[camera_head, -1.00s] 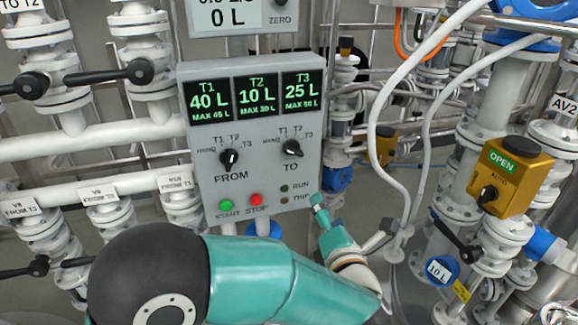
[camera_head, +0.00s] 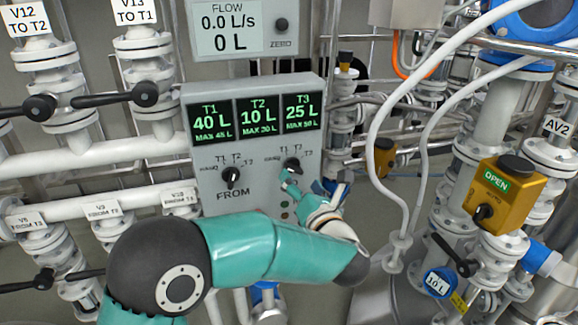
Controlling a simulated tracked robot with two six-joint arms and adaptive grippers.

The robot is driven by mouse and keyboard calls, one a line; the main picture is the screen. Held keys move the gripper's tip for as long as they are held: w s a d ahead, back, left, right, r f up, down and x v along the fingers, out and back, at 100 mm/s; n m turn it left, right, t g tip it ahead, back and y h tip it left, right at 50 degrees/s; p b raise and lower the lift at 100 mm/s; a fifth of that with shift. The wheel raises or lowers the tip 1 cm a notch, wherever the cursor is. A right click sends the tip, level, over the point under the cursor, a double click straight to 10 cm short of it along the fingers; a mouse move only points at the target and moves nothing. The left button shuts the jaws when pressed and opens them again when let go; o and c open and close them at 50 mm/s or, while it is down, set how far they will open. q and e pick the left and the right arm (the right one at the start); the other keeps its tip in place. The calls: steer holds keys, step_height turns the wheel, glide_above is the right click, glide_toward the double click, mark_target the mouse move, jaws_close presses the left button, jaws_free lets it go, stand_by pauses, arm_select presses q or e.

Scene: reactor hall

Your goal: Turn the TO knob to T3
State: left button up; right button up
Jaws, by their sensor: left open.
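The TO knob (camera_head: 292,164) is a black knob at the right of the grey control panel (camera_head: 211,203), under the T3 25 L display (camera_head: 301,112). Labels T1, T2 and T3 sit around it; I cannot tell surely which mark it points at. My left gripper (camera_head: 308,188) is open and empty in front of the panel. One teal fingertip is just below the TO knob; I cannot tell if it touches. The gripper and arm hide the TO lettering and much of the panel's lower part. My right gripper is not in view.
The FROM knob (camera_head: 232,177) is left of the TO knob. A flow meter (camera_head: 229,27) is above the panel. White hoses (camera_head: 376,130) and a yellow OPEN actuator (camera_head: 499,190) stand to the right. White pipes with black-handled valves (camera_head: 145,93) fill the left.

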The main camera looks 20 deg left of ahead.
mark_target(295, 172)
arm_select(q)
steer(key=shift+p+x, duration=0.4)
steer(key=shift+x, duration=1.45)
